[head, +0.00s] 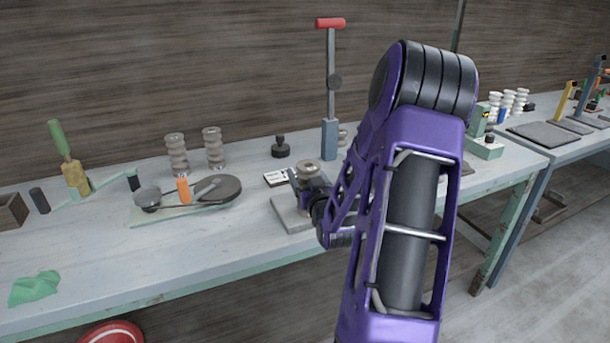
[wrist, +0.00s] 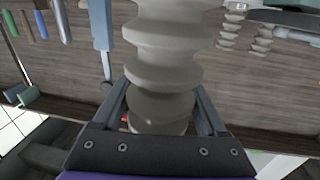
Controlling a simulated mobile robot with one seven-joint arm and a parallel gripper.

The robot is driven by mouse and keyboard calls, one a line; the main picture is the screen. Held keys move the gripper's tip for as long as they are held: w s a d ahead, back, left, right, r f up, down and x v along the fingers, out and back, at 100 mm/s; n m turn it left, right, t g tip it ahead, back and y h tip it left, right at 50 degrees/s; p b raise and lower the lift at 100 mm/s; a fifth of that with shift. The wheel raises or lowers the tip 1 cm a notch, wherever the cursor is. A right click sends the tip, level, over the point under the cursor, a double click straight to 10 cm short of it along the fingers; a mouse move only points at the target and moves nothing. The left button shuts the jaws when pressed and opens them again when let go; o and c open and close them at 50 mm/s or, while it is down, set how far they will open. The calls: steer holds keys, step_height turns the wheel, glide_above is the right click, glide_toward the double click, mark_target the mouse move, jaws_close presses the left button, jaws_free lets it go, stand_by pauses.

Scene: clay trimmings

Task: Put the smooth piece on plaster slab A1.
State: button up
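My gripper (head: 310,197) is at the grey slab (head: 286,214) in the middle of the bench. Its fingers, clearest in the wrist view (wrist: 162,100), close on both sides of a pale grey ridged piece (wrist: 165,45). The piece has rounded, smooth-looking ridges. In the head view its top (head: 308,167) shows upright over the slab. My gripper hides its foot, so I cannot tell whether it touches the slab. A small white card (head: 276,178) lies behind the slab; its writing is too small to read.
Two similar ridged pieces (head: 178,155) (head: 214,148) stand at the back left. A red-handled tool (head: 331,90) stands behind my arm. A dark round pan (head: 218,188) lies left of the slab. Green cloth (head: 34,288) lies front left. The bench's front left is mostly clear.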

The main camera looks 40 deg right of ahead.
steer(key=o, duration=0.3)
steer(key=shift+o, duration=0.2)
steer(key=shift+r, duration=0.1)
steer(key=p+v, duration=0.9)
steer(key=v, duration=0.3)
stand_by(0.4)
